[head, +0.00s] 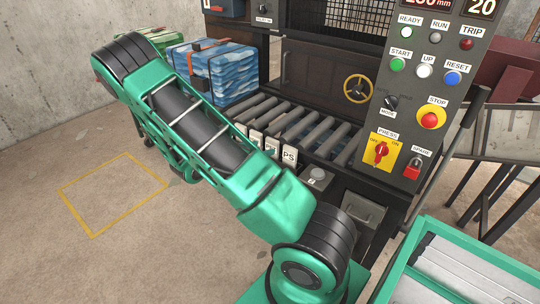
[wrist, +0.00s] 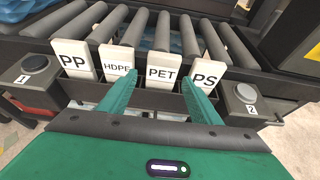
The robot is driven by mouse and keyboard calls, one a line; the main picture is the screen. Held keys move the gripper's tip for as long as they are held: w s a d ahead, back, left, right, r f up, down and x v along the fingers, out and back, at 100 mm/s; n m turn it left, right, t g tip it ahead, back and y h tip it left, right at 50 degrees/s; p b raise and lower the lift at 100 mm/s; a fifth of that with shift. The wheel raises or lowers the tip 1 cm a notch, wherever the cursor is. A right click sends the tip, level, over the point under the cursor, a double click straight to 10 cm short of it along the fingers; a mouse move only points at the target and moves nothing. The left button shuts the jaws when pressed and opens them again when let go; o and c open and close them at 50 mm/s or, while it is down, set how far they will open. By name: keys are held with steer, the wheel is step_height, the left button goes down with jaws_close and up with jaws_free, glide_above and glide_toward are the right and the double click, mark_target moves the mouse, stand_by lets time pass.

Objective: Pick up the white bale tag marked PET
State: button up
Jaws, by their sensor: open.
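The white bale tag marked PET (wrist: 160,72) stands upright in a dark rack in the wrist view, between the HDPE tag (wrist: 117,60) and the PS tag (wrist: 206,74). My gripper (wrist: 158,88) is open and empty. Its two green fingers reach toward the rack, one on each side of the PET tag in the picture. The left finger overlaps the HDPE tag and the right finger overlaps the PS tag. I cannot tell how far the fingertips are from the tags. In the head view, my arm hides my gripper.
The PP tag (wrist: 76,60) stands at the rack's left end. Button boxes marked 1 (wrist: 35,63) and 2 (wrist: 246,93) flank the rack. Rollers (wrist: 160,32) lie behind it. In the head view, a control panel (head: 425,100) stands to the right and a blue bale (head: 215,72) behind.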

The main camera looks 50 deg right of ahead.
mark_target(271, 147)
steer(key=shift+s+x, duration=0.2)
steer(key=shift+x, duration=2.4)
steer(key=c, duration=0.8)
